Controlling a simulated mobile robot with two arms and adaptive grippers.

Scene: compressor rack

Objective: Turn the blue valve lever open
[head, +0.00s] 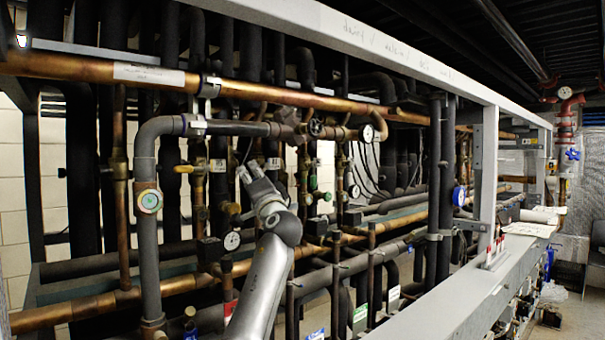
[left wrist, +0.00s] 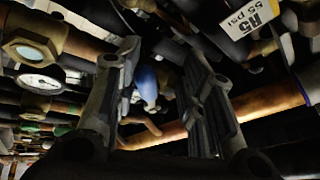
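The blue valve lever (left wrist: 147,86) shows in the left wrist view as a rounded blue handle, just left of the middle between my fingers. In the head view I cannot make it out; my gripper may hide it. My left gripper (head: 245,173) reaches up into the pipework in the head view. In the left wrist view its two dark fingers (left wrist: 164,55) stand apart, with the blue lever in the gap beyond them. I see no clear contact between fingers and lever. My right gripper is in neither view.
A long copper pipe (head: 285,95) crosses above my gripper. A pressure gauge (head: 232,241) and a thick grey pipe (head: 148,230) are close to my left arm. A grey frame beam (head: 470,305) runs along the front right. A labelled tag (left wrist: 248,18) hangs near the fingers.

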